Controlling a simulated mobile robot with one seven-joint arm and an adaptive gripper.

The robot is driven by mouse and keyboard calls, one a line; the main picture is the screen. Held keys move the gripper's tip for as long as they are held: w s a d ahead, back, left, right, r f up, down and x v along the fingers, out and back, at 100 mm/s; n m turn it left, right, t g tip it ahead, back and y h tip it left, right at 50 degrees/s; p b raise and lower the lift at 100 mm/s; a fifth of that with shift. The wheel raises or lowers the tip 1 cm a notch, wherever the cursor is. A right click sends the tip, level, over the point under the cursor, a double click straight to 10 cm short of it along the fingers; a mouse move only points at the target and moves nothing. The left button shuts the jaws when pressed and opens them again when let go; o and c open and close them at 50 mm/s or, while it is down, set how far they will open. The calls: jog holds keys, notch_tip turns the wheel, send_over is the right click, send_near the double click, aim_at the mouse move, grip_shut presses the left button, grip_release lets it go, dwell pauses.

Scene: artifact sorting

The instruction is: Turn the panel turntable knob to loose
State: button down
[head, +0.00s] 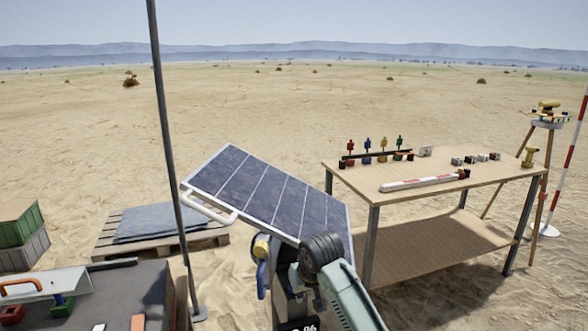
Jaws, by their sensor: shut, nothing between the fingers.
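The tilted solar panel (250,188), dark blue with a pale frame, stands in the middle of the head view. A white bar handle (208,207) runs along its left edge. Below it is the panel's dark stand (290,304), partly covered by my teal arm and its dark ribbed joint. A yellow round part (261,246) and a blue lever-like part (262,279) sit at the stand's left side. I cannot tell which part is the turntable knob or how it is set. My gripper does not show.
A wooden table (480,184) with small coloured items stands at right, near a tripod instrument (549,115). A pole (166,130) rises left of the panel. Behind it is a pallet (105,244); crates (22,225) and a dark-topped bench (140,285) are at left.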

notch_tip(320, 180, up, 6)
jog(key=p, duration=0.2)
jog(key=shift+s+p, duration=0.2)
jog(key=shift+p, duration=0.2)
jog(key=shift+s, duration=0.1)
